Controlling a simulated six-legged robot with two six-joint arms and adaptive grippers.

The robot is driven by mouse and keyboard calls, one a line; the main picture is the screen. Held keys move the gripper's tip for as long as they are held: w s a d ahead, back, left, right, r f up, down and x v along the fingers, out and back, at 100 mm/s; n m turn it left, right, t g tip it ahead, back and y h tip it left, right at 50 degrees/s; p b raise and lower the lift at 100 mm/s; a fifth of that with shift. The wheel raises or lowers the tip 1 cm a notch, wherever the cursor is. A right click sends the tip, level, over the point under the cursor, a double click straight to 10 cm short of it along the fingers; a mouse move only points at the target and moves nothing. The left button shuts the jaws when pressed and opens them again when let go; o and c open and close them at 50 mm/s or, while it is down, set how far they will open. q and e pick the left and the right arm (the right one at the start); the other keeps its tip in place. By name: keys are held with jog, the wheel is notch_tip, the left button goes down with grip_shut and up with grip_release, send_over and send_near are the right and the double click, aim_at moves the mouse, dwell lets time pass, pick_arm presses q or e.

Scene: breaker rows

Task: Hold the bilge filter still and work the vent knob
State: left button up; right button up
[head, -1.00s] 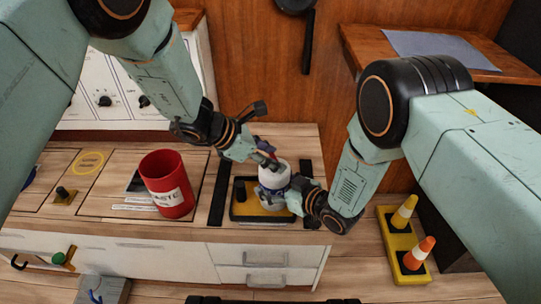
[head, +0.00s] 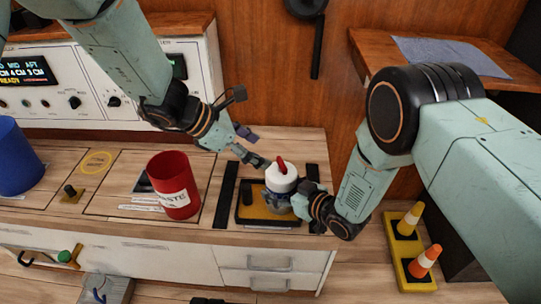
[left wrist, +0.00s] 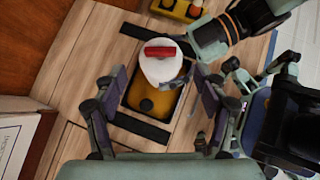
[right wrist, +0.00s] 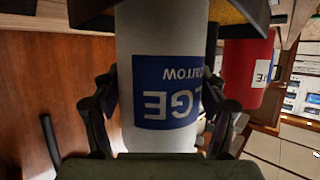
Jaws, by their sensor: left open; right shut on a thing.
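A red waste bin (head: 175,187) stands left of the tray on the counter. A blue bin (head: 18,160) is at the far left. Black strips (head: 225,195) flank the tray. A yellow block with cones (head: 411,250) is low at the right. A control panel stands behind the counter.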

pick_arm(q)
jog(key=shift+v, duration=2.25)
pick_arm(e)
jog(key=o, duration=1.8)
jog(key=v, duration=1.2)
jog(key=shift+f, duration=0.15)
